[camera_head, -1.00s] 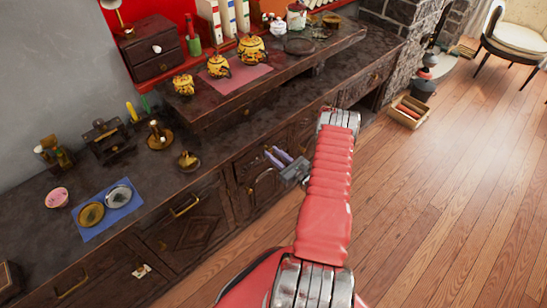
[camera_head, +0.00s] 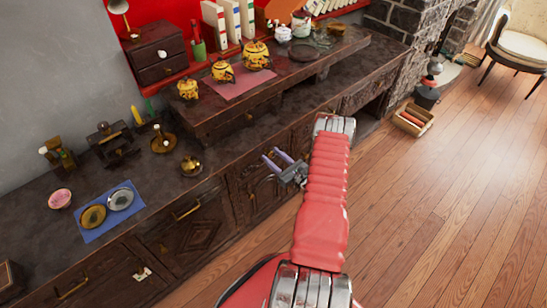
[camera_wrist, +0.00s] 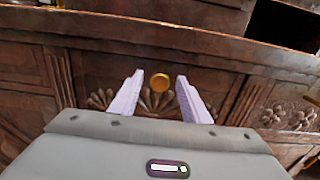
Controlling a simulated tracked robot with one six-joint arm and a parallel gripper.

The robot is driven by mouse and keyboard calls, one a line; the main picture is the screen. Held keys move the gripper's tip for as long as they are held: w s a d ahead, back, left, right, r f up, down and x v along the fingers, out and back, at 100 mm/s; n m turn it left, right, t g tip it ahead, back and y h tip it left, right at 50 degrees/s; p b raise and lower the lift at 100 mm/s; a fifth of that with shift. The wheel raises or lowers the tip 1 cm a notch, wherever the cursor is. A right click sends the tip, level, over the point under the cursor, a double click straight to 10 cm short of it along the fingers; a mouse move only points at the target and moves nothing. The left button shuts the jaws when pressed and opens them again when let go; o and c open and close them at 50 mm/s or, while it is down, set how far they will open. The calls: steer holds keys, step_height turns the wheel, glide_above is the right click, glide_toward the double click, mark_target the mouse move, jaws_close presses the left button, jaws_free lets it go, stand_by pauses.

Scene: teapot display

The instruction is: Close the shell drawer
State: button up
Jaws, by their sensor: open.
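In the wrist view, a wooden front with a carved shell (camera_wrist: 100,98) and a round brass knob (camera_wrist: 160,82) faces me, partly covered by my gripper's body. My gripper (camera_wrist: 159,76) is open, and its two pale lilac fingers point at the front, one on each side of the knob in the picture. I cannot tell whether they touch anything. In the head view, my gripper (camera_head: 270,154) is held in front of the dark carved cabinet (camera_head: 205,232). My arm hides part of the cabinet there. How far out the shell drawer stands is not clear.
Yellow teapots (camera_head: 222,72) stand on a pink cloth (camera_head: 240,88) on the raised shelf. Two round dishes lie on a blue cloth (camera_head: 98,228) at the left. An open box (camera_head: 413,120) sits on the floor at the right. The wooden floor is mostly clear.

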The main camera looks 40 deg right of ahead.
steer(key=shift+s, duration=0.15)
steer(key=s, duration=1.3)
steer(key=shift+s+a, duration=0.25)
steer(key=shift+a, duration=0.05)
steer(key=shift+f, duration=0.1)
